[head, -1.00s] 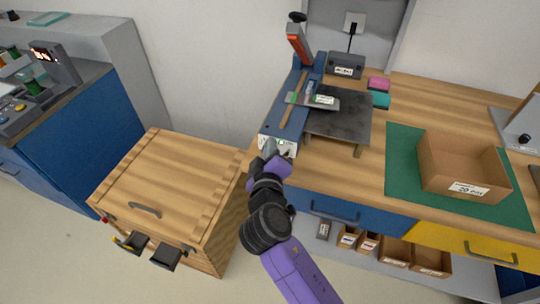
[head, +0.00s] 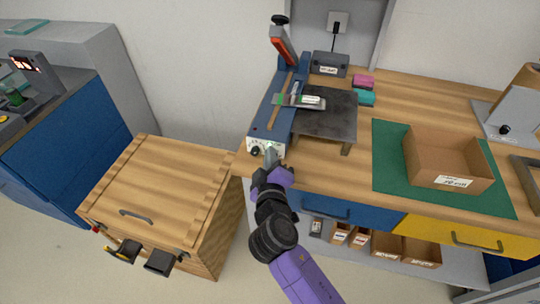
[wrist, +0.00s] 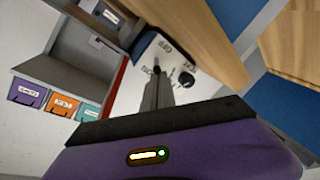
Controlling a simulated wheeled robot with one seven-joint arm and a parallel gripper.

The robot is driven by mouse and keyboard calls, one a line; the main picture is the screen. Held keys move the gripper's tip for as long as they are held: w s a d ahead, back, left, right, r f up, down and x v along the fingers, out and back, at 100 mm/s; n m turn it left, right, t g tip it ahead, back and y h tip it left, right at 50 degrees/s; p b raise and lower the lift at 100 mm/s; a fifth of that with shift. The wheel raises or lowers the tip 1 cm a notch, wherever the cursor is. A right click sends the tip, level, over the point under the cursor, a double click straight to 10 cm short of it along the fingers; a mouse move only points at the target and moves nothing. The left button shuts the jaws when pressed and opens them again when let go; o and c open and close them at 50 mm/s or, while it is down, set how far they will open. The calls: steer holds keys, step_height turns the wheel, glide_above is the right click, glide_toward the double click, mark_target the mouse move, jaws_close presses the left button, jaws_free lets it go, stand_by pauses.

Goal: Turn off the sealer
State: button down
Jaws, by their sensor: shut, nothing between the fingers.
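The sealer (head: 261,120) is a long blue machine at the left end of the wooden bench, with its red-and-black lever (head: 283,47) raised. Its white front panel (head: 264,146) carries a dark round knob (head: 255,151). In the wrist view the panel (wrist: 145,55) shows the knob (wrist: 187,79) and a small dark switch-like part by the fingertips. My gripper (head: 270,153) is shut and empty, in front of the right part of the panel. In the wrist view its fingertips (wrist: 156,80) point at the panel, left of the knob. I cannot tell whether they touch it.
A dark plate (head: 325,115) stands right of the sealer. A dark box (head: 329,65) sits behind, below a wall socket. An open carton (head: 448,180) stands on a green mat (head: 388,155). A wooden covered cart (head: 155,185) stands left of the bench.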

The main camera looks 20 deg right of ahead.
steer(key=shift+f+b, duration=0.3)
steer(key=shift+b, duration=0.45)
steer(key=shift+r+t, duration=0.1)
steer(key=shift+t, duration=0.2)
